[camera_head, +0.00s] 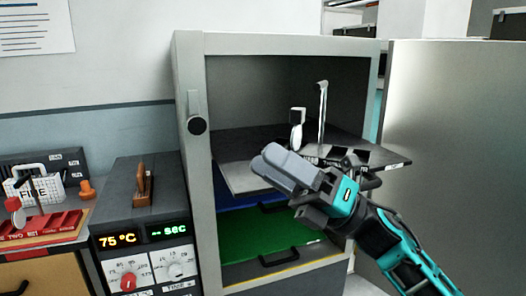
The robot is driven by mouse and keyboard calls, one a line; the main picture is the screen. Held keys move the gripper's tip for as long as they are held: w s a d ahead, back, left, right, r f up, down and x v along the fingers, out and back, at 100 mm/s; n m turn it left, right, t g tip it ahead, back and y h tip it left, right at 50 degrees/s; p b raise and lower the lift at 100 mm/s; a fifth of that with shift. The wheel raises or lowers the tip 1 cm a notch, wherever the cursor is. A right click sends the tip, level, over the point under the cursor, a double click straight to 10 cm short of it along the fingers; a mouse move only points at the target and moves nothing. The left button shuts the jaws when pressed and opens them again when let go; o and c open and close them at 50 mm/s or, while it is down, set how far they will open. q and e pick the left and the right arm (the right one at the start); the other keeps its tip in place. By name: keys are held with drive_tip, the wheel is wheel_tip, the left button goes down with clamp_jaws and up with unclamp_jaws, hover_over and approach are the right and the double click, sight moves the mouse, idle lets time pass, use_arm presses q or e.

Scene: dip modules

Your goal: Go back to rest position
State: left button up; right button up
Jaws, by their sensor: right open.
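My right gripper (273,163) is in front of an open grey cabinet (190,90), its arm coming in from the lower right. Its grey fingers point up and left, and no object shows between them; it is open. Behind it, a grey shelf (240,180) in the cabinet carries an upright metal post (322,115) and a small white-and-metal part (297,128). The gripper hides part of this shelf, and I cannot tell whether it touches it. My left gripper is not in view.
The cabinet door (455,150) stands open at the right, close to my right arm. Below are a blue tray (240,197) and a green tray (265,235). At left are a control box (135,235) reading 75 °C and a red rack (40,225).

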drive_tip(key=d+f+m+t+h, duration=0.3)
drive_tip(key=f+m+t+h, duration=0.25)
drive_tip(key=f+m, duration=0.45)
drive_tip(key=w+d+f+m+t+h, duration=0.1)
drive_tip(key=d+f+m+t+h, duration=0.4)
drive_tip(key=f+m, duration=0.45)
drive_tip(key=d+f+m+t+h, duration=0.2)
drive_tip(key=f+m+t+h, duration=0.45)
drive_tip(key=m, duration=0.55)
drive_tip(key=s+d+f+m+g+h, duration=0.2)
drive_tip(key=s+d+f+m+g, duration=0.1)
drive_tip(key=s+f, duration=0.5)
drive_tip(key=s+d+f+m+g+h, duration=0.3)
drive_tip(key=s+f+m+g, duration=0.2)
drive_tip(key=s+f, duration=0.3)
wheel_tip(320, 180, down, 4)
drive_tip(key=shift+f+m+h, duration=0.1)
drive_tip(key=shift+m+h, duration=0.2)
drive_tip(key=shift+m, duration=0.55)
drive_tip(key=shift+c, duration=0.5)
